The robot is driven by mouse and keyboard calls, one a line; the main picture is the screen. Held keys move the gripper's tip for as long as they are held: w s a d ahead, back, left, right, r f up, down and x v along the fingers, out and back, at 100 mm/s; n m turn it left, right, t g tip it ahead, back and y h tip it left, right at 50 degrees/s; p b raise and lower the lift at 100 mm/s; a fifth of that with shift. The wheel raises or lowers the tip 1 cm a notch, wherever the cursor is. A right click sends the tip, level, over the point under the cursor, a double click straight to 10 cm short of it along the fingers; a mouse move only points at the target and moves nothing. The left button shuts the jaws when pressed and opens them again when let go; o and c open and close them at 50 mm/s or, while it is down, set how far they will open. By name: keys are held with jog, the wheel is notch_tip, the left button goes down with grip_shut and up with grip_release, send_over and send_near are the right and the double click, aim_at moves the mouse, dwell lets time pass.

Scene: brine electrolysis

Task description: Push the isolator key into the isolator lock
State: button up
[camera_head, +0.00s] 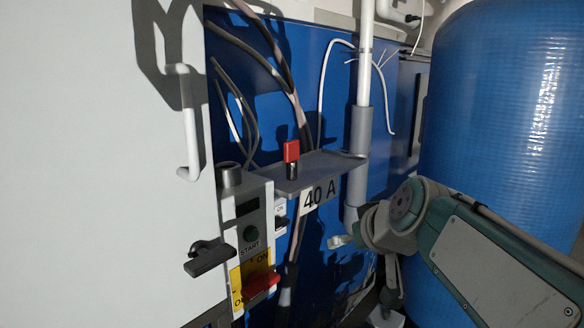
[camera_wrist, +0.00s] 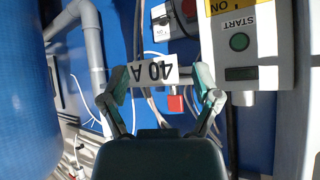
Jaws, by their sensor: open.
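The isolator key, with a flat red head (camera_head: 291,151) and a dark lower part, stands upright on a small grey shelf (camera_head: 322,168) marked 40 A. Its red head also shows in the wrist view (camera_wrist: 175,103), below the 40 A plate. A grey cylinder (camera_head: 229,175) stands on top of the control box; it may be the isolator lock, but I cannot see a keyhole. My gripper (camera_head: 340,241) is below and right of the shelf in the head view. In the wrist view its fingers (camera_wrist: 161,80) are spread wide, with nothing held between them.
The control box (camera_head: 251,215) carries a green START button (camera_head: 250,233) and a red switch handle (camera_head: 261,285). A grey pipe (camera_head: 360,130) rises at the shelf's right end. Cables hang behind the shelf. A white door (camera_head: 95,170) and a blue tank (camera_head: 505,110) flank the area.

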aim_at(294, 168)
jog(key=w+a+r+y, duration=0.1)
jog(key=w+a, duration=0.2)
jog(key=w, duration=0.3)
jog(key=w+a+r+n+t, duration=0.1)
jog(key=w+a+r, duration=0.1)
jog(key=w, duration=0.5)
jog(key=w+a+r+n+t+y, duration=0.1)
jog(key=w+a+r, duration=0.1)
jog(key=w+a, duration=0.3)
jog(key=shift+w+r+y, duration=0.15)
jog(key=shift+w+y, duration=0.15)
jog(key=shift+w, duration=0.7)
jog(key=shift+t, duration=0.3)
jog(key=shift+w+d+r+x, duration=0.1)
jog(key=shift+x, duration=0.75)
jog(key=shift+w+d+r+x, duration=0.1)
jog(key=shift+x, duration=0.8)
jog(key=shift+w+r+x, duration=0.1)
jog(key=shift+x, duration=0.75)
jog(key=shift+c, duration=0.4)
grip_shut()
